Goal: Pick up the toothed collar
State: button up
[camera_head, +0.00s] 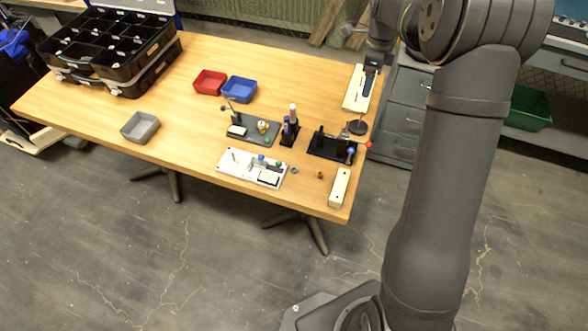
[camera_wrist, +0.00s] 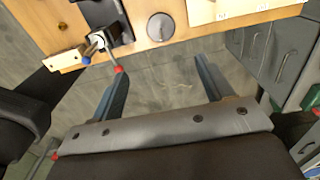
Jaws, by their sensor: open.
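Two small parts lie near the table's front edge in the head view: a brass-coloured piece (camera_head: 319,174) and a grey ring (camera_head: 294,171). Either could be the toothed collar; their teeth are too small to make out. The brass piece also shows in the wrist view (camera_wrist: 63,26), at the upper left. My gripper (camera_wrist: 161,66) is open and empty in the wrist view, its fingers wide apart over the floor beyond the table edge. It is well away from both small parts.
A black fixture with a red-tipped lever (camera_head: 330,147), a round grey disc (camera_head: 357,128) and a cream board (camera_head: 357,88) are at the table's right end. A pale block (camera_head: 340,187) and a white fixture plate (camera_head: 240,168) flank the small parts. Red (camera_head: 209,82) and blue (camera_head: 239,90) bins stand farther back.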

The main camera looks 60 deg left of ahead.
jog(key=c, duration=0.9)
jog(key=n, duration=3.1)
send_over(294, 171)
jog(key=f, duration=1.2)
jog(key=shift+w+a+f, duration=0.15)
jog(key=shift+w+f, duration=0.15)
jog(key=shift+w, duration=0.05)
jog(key=shift+s+a+f, duration=0.1)
jog(key=shift+f, duration=1.25)
jog(key=shift+s+a+f, duration=0.1)
jog(key=shift+f, duration=1.25)
